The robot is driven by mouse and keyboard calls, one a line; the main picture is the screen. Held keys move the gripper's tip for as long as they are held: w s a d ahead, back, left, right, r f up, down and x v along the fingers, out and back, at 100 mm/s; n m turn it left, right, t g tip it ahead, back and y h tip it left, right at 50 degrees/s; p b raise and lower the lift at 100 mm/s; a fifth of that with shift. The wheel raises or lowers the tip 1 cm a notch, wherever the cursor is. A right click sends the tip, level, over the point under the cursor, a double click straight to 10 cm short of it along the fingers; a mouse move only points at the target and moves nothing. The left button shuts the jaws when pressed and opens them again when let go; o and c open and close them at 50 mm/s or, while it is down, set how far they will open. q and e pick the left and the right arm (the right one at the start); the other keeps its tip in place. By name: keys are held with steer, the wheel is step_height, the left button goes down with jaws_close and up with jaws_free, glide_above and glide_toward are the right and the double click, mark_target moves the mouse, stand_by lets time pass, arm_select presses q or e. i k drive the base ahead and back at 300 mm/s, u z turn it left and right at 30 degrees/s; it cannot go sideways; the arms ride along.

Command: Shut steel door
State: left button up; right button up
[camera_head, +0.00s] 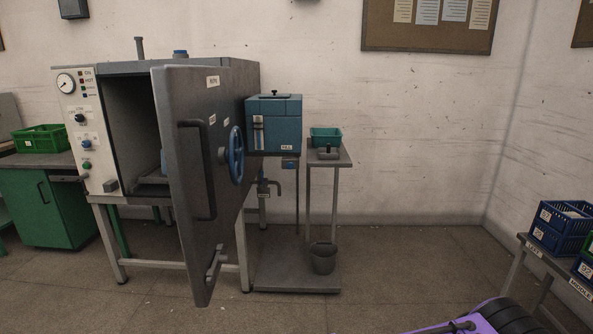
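The grey steel door (191,245) stands wide open, swung out toward me from the front of a steel chamber cabinet (101,164). It has a long dark vertical handle (209,170), a blue handwheel (236,155) and a lever (214,268) near its bottom. The chamber opening (128,120) shows to the left of the door, dark inside, with a tray partly hidden by the door. Neither of my grippers shows in the head view.
Left of the cabinet is a green cupboard (45,218) with a green crate (42,139) on top. Blue crates (562,218) sit at far right. Middle-right floor is largely clear.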

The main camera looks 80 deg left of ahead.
mark_target(195, 105)
steer(key=u, duration=3.2)
steer(key=i, duration=1.65)
steer(key=z, duration=0.55)
steer(key=k, duration=0.95)
steer(key=u, duration=0.7)
steer(key=i, duration=0.4)
steer(key=z, duration=0.15)
